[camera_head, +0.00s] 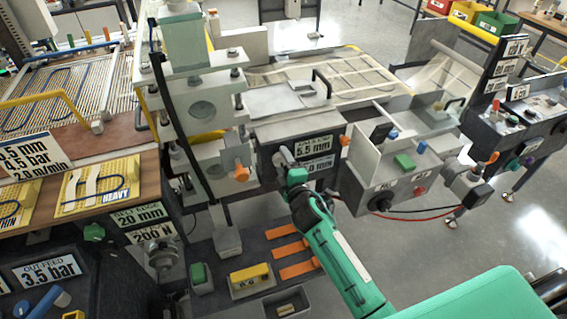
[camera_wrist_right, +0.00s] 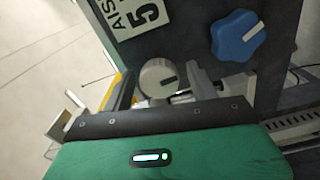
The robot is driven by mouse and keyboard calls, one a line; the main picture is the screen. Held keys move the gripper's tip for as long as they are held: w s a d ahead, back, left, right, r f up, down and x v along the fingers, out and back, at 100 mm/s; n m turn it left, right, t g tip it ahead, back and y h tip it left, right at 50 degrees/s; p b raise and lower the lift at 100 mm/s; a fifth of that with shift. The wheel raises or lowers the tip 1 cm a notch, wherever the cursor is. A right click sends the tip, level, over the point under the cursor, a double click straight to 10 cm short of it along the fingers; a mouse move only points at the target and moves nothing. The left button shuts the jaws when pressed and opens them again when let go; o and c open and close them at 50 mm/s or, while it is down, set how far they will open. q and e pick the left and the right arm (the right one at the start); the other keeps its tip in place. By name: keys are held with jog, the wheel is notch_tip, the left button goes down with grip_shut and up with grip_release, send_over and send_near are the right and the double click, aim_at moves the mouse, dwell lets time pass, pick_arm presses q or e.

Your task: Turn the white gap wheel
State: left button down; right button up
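The white gap wheel (camera_wrist_right: 158,78) is a round pale knob with a dark mark, in front of a dark panel in the wrist view. My right gripper (camera_wrist_right: 163,92) is open, with one dark finger on each side of the wheel. A gap shows between the left finger and the wheel; whether the right finger touches it I cannot tell. In the head view my right gripper (camera_head: 284,160) is at the left part of the dark panel, beside the "5.5 mm" sign (camera_head: 313,147). The wheel is hard to make out there. My left gripper is out of view.
A blue star knob (camera_wrist_right: 238,36) sits on the same panel, right of the wheel. An orange knob (camera_head: 241,172) is on the press column to the left. A grey control box (camera_head: 390,170) stands to the right. Parts trays (camera_head: 252,284) lie below.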

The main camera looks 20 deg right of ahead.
jog(key=shift+s, duration=0.1)
jog(key=s+b, duration=0.3)
jog(key=s, duration=1)
jog(key=shift+s+d, duration=0.25)
jog(key=shift+s, duration=0.1)
